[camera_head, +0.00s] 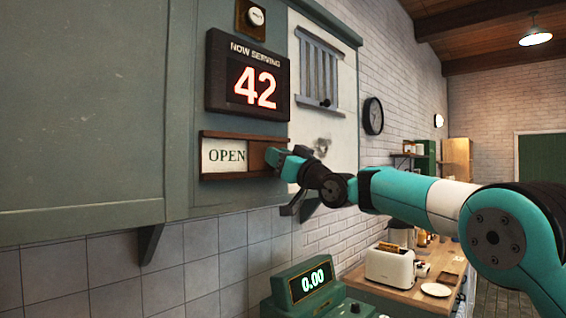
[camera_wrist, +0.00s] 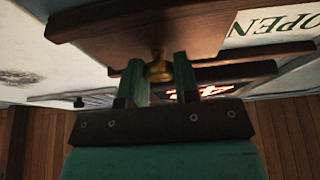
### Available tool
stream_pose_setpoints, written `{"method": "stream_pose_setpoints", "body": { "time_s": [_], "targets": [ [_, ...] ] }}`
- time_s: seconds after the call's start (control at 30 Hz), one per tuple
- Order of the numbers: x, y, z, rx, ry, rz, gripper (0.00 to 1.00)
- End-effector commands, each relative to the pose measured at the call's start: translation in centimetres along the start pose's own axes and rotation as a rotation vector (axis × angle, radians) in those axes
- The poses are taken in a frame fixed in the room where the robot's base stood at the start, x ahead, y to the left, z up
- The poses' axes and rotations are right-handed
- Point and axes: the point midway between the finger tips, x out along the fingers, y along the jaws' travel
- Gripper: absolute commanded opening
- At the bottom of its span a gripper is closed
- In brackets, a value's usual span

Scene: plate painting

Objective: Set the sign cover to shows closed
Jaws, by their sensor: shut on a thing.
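The sign (camera_head: 226,156) on the green wall panel shows the word OPEN on its left part. The brown wooden sign cover (camera_head: 257,153) sits at the right end of the sign's frame, clear of the OPEN lettering; whatever lies behind it is hidden. My gripper (camera_head: 273,158) is at the cover from the right. In the wrist view, my gripper's two fingers (camera_wrist: 159,78) are shut on a brass knob (camera_wrist: 158,68) on the cover (camera_wrist: 195,30). The OPEN lettering (camera_wrist: 271,24) also shows there, at the upper right.
A NOW SERVING display (camera_head: 248,77) reading 42 hangs just above the sign. A slatted panel (camera_head: 318,72) is at the upper right. A green register (camera_head: 305,288) reading 0.00 and a toaster (camera_head: 390,267) stand below. The wall left of the sign is bare.

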Motion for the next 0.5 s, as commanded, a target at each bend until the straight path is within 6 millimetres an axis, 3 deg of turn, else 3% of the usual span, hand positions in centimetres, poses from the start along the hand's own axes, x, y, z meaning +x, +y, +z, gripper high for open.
{"method": "stream_pose_setpoints", "body": {
  "time_s": [0.3,0.5],
  "targets": [
    [-0.3,-8.3,0.7,0.001,0.006,-0.011,0.0],
    [-0.2,-11.6,0.2,0.001,0.005,-0.006,0.0]
  ]
}}
